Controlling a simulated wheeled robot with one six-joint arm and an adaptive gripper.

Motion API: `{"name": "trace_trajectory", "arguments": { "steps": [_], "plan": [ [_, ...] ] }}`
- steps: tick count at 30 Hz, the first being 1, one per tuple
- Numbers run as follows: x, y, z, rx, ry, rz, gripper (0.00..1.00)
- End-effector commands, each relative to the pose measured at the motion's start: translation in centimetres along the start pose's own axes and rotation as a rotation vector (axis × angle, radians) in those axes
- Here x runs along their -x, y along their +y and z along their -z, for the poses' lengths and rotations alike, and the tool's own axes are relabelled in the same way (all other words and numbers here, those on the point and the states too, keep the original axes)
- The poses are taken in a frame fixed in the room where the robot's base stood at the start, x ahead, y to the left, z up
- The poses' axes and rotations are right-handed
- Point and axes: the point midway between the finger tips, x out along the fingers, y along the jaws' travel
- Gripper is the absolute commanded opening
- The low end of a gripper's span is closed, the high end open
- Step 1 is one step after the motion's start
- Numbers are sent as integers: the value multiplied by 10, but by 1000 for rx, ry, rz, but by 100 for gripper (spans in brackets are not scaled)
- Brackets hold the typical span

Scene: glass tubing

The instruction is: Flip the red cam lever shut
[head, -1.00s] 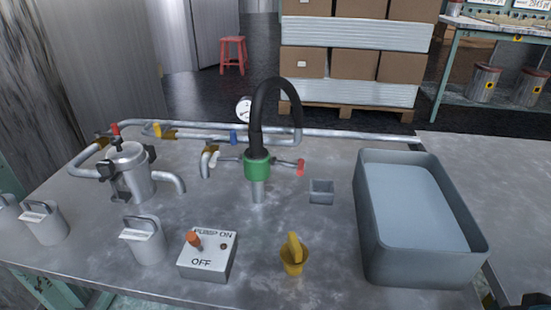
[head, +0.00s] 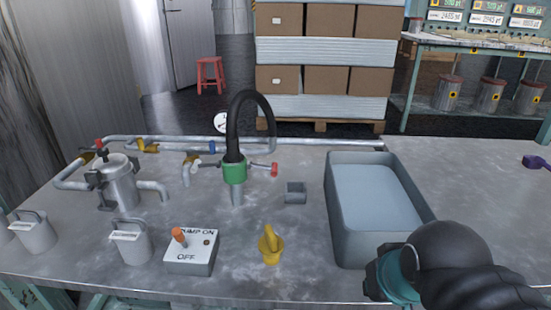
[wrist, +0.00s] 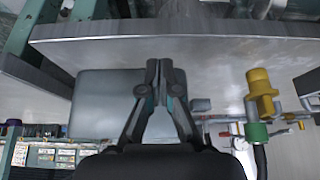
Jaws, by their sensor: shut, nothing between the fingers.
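The red-tipped cam lever (head: 273,169) sticks out to the right of the green coupling (head: 235,172), under the black hose (head: 238,110). A second, mostly grey lever (head: 209,165) sticks out on the coupling's left. In the wrist view the green coupling (wrist: 257,131) shows at lower right, and a red part (wrist: 236,128) lies beside it. My gripper (wrist: 160,70) is shut and empty in the wrist view, with the grey basin behind it, well apart from the lever. In the head view my arm is at lower right; its fingertips do not show.
The grey basin (head: 335,225) stands right of the coupling, between it and my arm. Pipes run along the back.

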Motion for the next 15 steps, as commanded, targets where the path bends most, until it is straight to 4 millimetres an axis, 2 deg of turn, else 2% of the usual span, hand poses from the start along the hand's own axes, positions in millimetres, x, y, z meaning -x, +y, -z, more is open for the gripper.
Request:
{"name": "trace_trajectory", "arguments": {
  "steps": [5,11,15],
  "plan": [
    [16,-4,26,-18,-25,19,0],
    [42,-18,89,-63,-100,76,0],
    [56,-30,137,-92,-160,125,0]
  ]
}}
